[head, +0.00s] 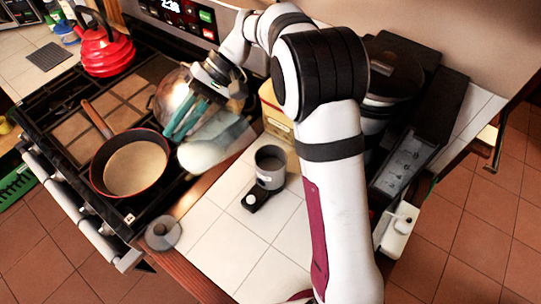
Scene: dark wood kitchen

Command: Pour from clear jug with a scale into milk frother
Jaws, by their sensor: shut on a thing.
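The milk frother (270,170) is a grey open cup on a black base with a round white knob, standing upright on the white tiled counter. My gripper (184,124), with teal fingers, is left of and above it in the picture, near the stove edge. It is shut on the clear jug (212,147), a see-through vessel that looks tilted, with its wide end toward the lower left. The jug is apart from the frother's cup in the picture. Its scale and any contents are too blurred to tell.
A red-rimmed pan (137,168) and a red kettle (104,48) stand on the black stove (60,120). A clear rounded vessel (172,88) is behind my gripper. A yellowish box (273,112) is behind the frother. The counter tiles (235,240) in front are clear.

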